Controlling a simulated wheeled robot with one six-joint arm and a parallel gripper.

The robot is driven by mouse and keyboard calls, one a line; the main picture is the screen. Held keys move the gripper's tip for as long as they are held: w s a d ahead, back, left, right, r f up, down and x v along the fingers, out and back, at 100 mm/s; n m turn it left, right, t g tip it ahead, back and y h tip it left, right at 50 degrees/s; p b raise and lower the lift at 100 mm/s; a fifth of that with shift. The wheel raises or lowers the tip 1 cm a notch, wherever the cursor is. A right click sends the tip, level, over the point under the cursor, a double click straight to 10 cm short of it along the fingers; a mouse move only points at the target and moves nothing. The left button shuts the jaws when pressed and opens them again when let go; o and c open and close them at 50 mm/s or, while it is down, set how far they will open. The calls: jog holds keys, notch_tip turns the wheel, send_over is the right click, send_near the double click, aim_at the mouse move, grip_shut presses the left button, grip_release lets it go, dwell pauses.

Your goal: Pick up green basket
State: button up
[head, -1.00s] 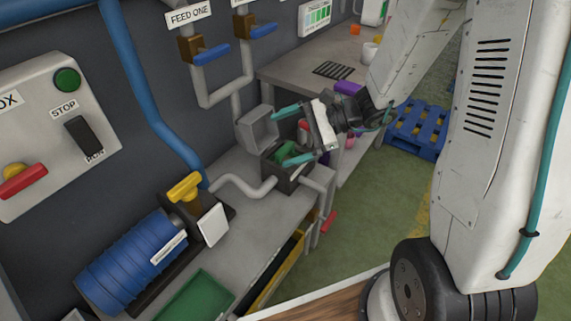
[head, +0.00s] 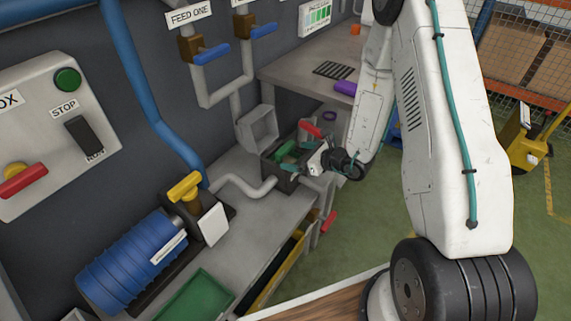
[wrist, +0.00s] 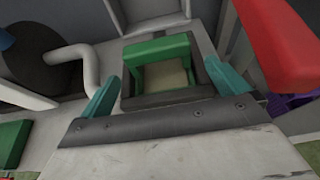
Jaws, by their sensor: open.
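The green basket (head: 287,148) sits inside a dark open-topped box (head: 272,168) on the grey bench. In the wrist view the basket (wrist: 157,48) shows a green rim and bar around a pale middle, with the dark box (wrist: 170,98) around it. My gripper (wrist: 163,86) is open, with one teal finger at each side of the box opening. The basket lies between and beyond the fingertips, and nothing is held. In the head view my gripper (head: 297,156) is at the box's right side, partly hiding it.
A red lever (wrist: 275,45) rises close at the right in the wrist view; it also shows in the head view (head: 309,128). A raised grey lid (head: 258,128) stands behind the box. A bent pipe (head: 245,187) and green tray (head: 195,297) lie to the left.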

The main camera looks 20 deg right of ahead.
aim_at(281, 149)
jog(key=w+a, duration=0.3)
jog(key=w, duration=0.2)
jog(key=shift+a, duration=0.4)
jog(key=shift+w+a+f, duration=0.15)
jog(key=shift+w+f, duration=0.05)
jog(key=shift+w, duration=0.1)
jog(key=c, duration=1.5)
